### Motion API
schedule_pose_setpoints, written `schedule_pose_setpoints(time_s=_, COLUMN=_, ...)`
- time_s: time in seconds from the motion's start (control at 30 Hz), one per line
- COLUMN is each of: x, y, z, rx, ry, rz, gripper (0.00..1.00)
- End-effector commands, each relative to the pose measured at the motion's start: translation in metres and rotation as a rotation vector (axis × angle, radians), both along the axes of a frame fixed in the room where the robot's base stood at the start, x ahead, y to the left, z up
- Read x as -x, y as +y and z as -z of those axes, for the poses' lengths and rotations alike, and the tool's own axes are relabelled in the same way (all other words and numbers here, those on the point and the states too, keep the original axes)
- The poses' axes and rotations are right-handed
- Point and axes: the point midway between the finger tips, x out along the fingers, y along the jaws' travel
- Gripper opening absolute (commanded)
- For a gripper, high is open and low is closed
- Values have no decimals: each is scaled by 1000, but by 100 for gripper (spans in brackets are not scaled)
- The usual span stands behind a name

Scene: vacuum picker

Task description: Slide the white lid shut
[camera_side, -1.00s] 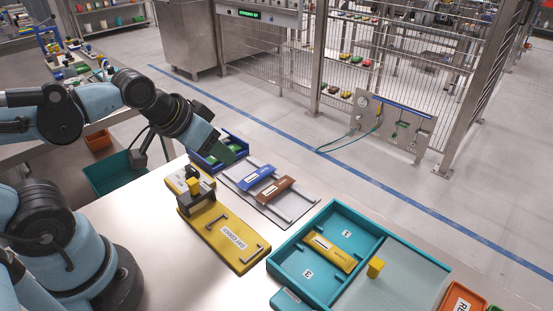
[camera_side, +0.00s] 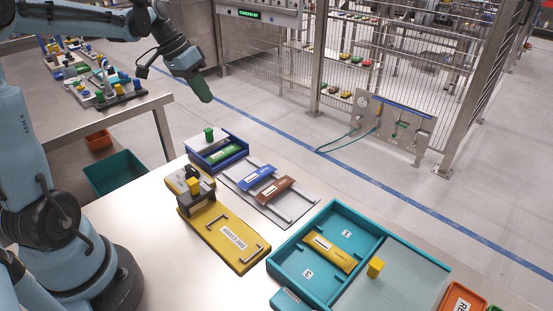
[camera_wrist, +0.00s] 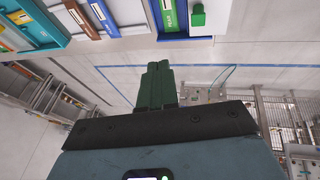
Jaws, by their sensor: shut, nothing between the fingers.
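The white lid (camera_side: 199,145), with a green knob (camera_side: 209,134), lies over the far-left part of a blue box (camera_side: 206,166). A green labelled piece (camera_side: 228,153) shows uncovered in the box beside it. The wrist view shows the lid (camera_wrist: 216,18) and its knob (camera_wrist: 197,16) at the top, next to the green piece (camera_wrist: 170,15). My gripper (camera_side: 205,97) is raised above and behind the box, apart from the lid. Its green fingers (camera_wrist: 160,68) are together with nothing between them.
A grey rack (camera_side: 288,205) holds a blue and a brown piece. A yellow fixture (camera_side: 222,236) stands in front of it. A teal box (camera_side: 290,240) with a yellow-knobbed pale cover (camera_side: 400,282) is at right. The fence (camera_side: 345,60) stands behind open floor.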

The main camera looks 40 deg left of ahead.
Motion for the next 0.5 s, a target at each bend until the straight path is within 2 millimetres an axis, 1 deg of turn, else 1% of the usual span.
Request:
schedule_pose_setpoints(time_s=0.03, x=-3, y=22, z=4, rx=26, ry=-1, rz=2, gripper=0)
schedule_pose_setpoints(time_s=0.17, x=-3, y=67, z=15, rx=94, ry=-18, rz=34, gripper=0)
schedule_pose_setpoints(time_s=0.2, x=-1, y=81, z=19, rx=113, ry=-27, rz=45, gripper=0)
schedule_pose_setpoints(time_s=0.3, x=5, y=111, z=29, rx=157, ry=-56, rz=72, gripper=0)
schedule_pose_setpoints(time_s=0.4, x=12, y=135, z=38, rx=188, ry=-85, rz=94, gripper=0)
schedule_pose_setpoints(time_s=0.5, x=18, y=149, z=45, rx=208, ry=-107, rz=110, gripper=0)
